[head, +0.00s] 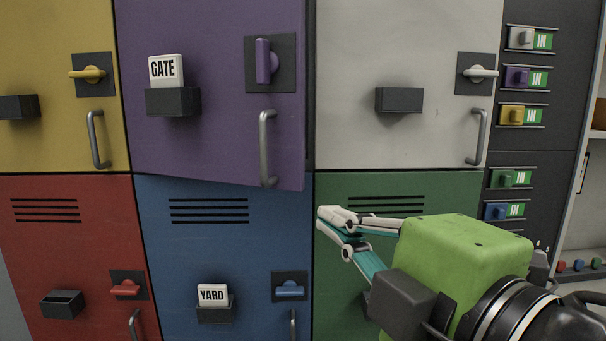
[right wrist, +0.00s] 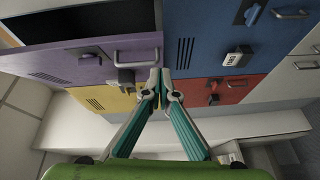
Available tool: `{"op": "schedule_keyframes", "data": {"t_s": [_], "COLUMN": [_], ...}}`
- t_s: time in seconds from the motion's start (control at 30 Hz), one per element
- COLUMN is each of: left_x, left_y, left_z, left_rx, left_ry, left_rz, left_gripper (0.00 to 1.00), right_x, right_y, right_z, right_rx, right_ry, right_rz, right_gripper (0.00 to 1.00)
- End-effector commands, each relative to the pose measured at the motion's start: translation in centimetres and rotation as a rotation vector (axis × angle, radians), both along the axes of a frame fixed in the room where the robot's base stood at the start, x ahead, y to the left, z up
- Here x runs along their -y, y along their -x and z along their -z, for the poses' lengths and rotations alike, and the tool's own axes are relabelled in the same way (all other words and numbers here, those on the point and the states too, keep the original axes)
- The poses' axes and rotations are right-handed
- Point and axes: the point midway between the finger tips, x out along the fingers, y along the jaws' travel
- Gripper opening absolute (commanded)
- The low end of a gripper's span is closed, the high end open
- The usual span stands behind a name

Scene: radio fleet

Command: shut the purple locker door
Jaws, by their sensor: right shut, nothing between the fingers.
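The purple locker door (head: 215,125) is in the upper middle of the head view and stands slightly ajar. Its lower right corner juts out past the neighbouring doors, and a dark gap shows along its right edge. It has a vertical purple latch (head: 264,61), a grey bar handle (head: 267,148) and a holder with a GATE card (head: 166,70). In the right wrist view the purple door (right wrist: 90,58) is at upper left, with a dark opening beside it. My right gripper (head: 332,219) is shut and empty, below and right of the purple door's corner. My left gripper is not in view.
Around it are a yellow door (head: 50,140), a white door (head: 410,140), a red door (head: 70,250), a blue door (head: 225,255) and a green door (head: 335,270); their visible latches lie horizontal. A dark panel (head: 550,105) with coloured sliders is at right.

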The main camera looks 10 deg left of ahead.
Motion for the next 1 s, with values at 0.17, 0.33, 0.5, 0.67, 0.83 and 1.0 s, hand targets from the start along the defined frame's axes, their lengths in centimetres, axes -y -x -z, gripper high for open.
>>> {"op": "schedule_keyframes", "data": {"t_s": [0.17, 0.33, 0.5, 0.67, 0.83, 1.0], "left_x": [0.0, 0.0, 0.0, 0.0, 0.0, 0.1], "left_y": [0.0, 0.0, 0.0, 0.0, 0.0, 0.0], "left_z": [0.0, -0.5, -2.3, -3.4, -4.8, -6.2], "left_rx": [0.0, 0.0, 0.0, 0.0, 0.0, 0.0], "left_ry": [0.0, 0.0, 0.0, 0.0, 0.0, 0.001], "left_rz": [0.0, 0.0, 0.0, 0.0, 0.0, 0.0], "left_gripper": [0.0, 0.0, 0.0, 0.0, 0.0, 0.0], "right_x": [-0.3, -0.6, -1.7, -3.7, -6.1, -6.4], "right_y": [1.3, 1.3, 0.0, -2.6, -5.4, -8.2], "right_z": [-1.8, -2.3, -2.6, -2.4, -2.5, -2.5], "right_rx": [0.096, 0.111, 0.107, 0.106, 0.107, 0.11], "right_ry": [0.073, 0.088, 0.088, 0.089, 0.088, 0.089], "right_rz": [-0.001, 0.0, -0.002, 0.0, -0.001, 0.004], "right_gripper": [0.0, 0.0, 0.0, 0.0, 0.0, 0.0]}}
